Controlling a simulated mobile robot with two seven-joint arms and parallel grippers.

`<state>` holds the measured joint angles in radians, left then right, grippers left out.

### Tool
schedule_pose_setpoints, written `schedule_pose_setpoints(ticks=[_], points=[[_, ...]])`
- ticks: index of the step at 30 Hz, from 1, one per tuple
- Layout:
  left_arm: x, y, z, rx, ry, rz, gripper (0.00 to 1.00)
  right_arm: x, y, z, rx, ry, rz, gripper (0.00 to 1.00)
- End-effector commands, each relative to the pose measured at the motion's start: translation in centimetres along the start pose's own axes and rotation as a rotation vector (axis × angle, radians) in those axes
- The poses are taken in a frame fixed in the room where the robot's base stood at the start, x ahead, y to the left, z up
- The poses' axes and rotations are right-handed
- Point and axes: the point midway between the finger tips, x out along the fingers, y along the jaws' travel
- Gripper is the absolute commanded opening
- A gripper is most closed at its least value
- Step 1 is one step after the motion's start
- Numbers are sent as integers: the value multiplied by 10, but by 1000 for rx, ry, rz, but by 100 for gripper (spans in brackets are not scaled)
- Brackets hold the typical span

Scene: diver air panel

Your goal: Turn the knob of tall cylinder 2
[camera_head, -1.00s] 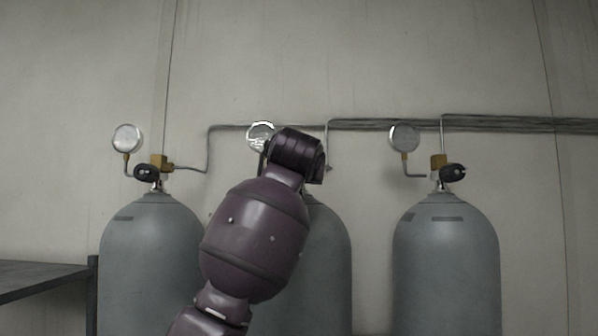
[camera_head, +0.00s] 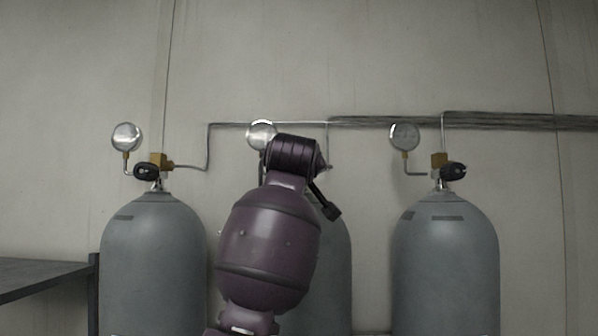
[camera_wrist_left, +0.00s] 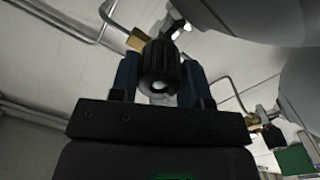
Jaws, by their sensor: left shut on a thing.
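The middle tall grey cylinder (camera_head: 335,250) stands largely hidden behind my left arm in the head view. Its round gauge (camera_head: 262,133) shows just above my wrist; its valve and knob are hidden there. In the left wrist view a black ridged knob (camera_wrist_left: 160,60) with a pale centre sits between the two blue fingers of my left gripper (camera_wrist_left: 158,72). The fingers are shut on the knob, one on each side. A brass fitting (camera_wrist_left: 137,40) and a pipe show behind it. My right gripper is in neither view.
Similar cylinders stand at left (camera_head: 150,260) and right (camera_head: 446,260), each with a black knob and gauge. Thin pipes (camera_head: 460,121) run along the wall. A dark shelf (camera_head: 40,275) is at the lower left.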

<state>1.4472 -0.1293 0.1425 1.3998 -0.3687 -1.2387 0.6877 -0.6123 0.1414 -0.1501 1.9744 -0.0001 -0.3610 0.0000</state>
Motion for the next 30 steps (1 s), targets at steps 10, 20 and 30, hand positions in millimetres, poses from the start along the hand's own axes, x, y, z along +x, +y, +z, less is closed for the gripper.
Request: schedule_pose_setpoints(ticks=[10, 20, 30], points=[[1, 0, 2, -4, -4, -1, 19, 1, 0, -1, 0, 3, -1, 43], [0, 0, 1, -4, -2, 0, 68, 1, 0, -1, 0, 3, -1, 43], [-13, 0, 1, -4, 1, 2, 68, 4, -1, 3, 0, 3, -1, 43]])
